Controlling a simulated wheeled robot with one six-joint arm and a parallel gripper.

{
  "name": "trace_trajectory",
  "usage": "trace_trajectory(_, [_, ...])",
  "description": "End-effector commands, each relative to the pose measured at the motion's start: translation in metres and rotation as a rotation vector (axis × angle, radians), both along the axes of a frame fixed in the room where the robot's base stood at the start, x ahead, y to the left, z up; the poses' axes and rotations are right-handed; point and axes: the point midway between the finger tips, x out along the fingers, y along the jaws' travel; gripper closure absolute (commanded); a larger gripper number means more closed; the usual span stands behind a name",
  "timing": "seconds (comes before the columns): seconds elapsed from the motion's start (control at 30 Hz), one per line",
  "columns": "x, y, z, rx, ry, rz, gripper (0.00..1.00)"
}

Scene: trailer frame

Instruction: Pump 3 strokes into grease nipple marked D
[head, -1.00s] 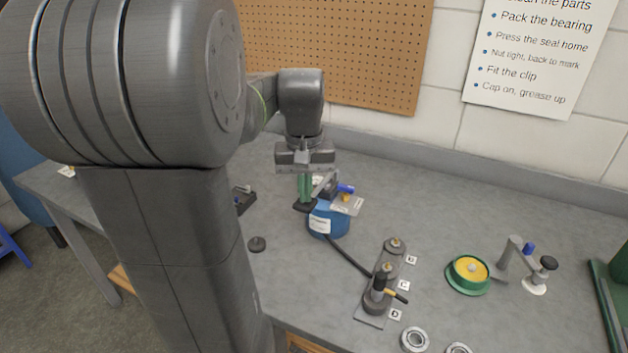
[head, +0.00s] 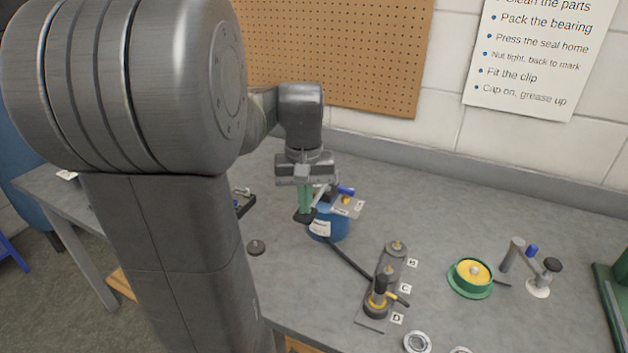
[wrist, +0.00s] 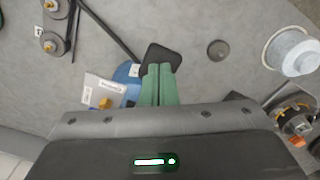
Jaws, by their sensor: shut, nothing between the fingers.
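The grease pump is a blue bucket (head: 331,226) with a lid and a lever that ends in a black pad (wrist: 161,52). My gripper (head: 304,211) has green fingers, held together and empty. They point down at the pad and seem to touch it; the exact contact is hard to tell. It also shows in the wrist view (wrist: 159,68). The coupler stands on the end of the nipple block (head: 394,262) beside label D (head: 397,319). Brass nipples show by labels B (head: 412,263) and C (head: 406,289).
A small dark knob (head: 257,248) lies left of the bucket. A green dish with yellow contents (head: 471,278), a clamp-like tool (head: 540,275) and bearing rings (head: 417,342) are on the right. A white tub (wrist: 292,50) shows in the wrist view.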

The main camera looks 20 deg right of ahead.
Motion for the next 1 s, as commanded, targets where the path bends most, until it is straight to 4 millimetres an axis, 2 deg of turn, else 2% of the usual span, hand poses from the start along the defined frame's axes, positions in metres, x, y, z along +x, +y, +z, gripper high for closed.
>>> trace_trajectory(0.33, [0.000,0.000,-0.010,0.002,0.002,0.000,1.00])
trace_trajectory(0.57, [0.001,-0.001,-0.005,0.001,0.001,0.000,1.00])
trace_trajectory(1.0, [0.005,-0.006,0.034,0.000,0.000,0.000,1.00])
